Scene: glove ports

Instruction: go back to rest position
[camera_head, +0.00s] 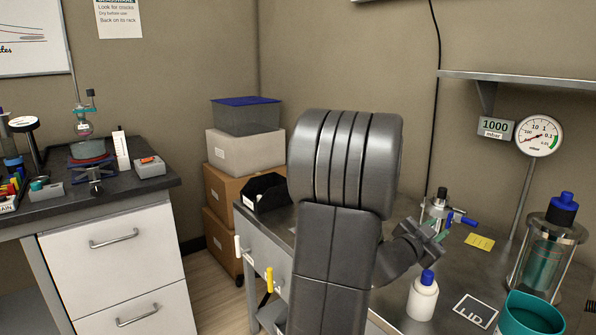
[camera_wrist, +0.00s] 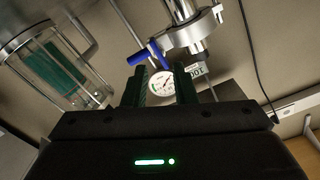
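My gripper (camera_head: 438,230) is above the dark bench on the right, in front of a metal valve fitting with blue handles (camera_head: 462,218). In the wrist view my gripper (camera_wrist: 161,80) shows two dark green fingers standing apart with nothing held between them. The blue handle (camera_wrist: 148,52) and the round gauge (camera_wrist: 165,82) show behind the fingers. My arm, large in the middle of the head view, hides part of the bench.
On the bench stand a white bottle with a blue cap (camera_head: 423,297), a LID label (camera_head: 475,310), a teal cup (camera_head: 530,316) and a glass vessel (camera_head: 546,255). A shelf (camera_head: 520,80) and pressure gauge (camera_head: 538,136) are above. Stacked boxes (camera_head: 243,153) stand behind left.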

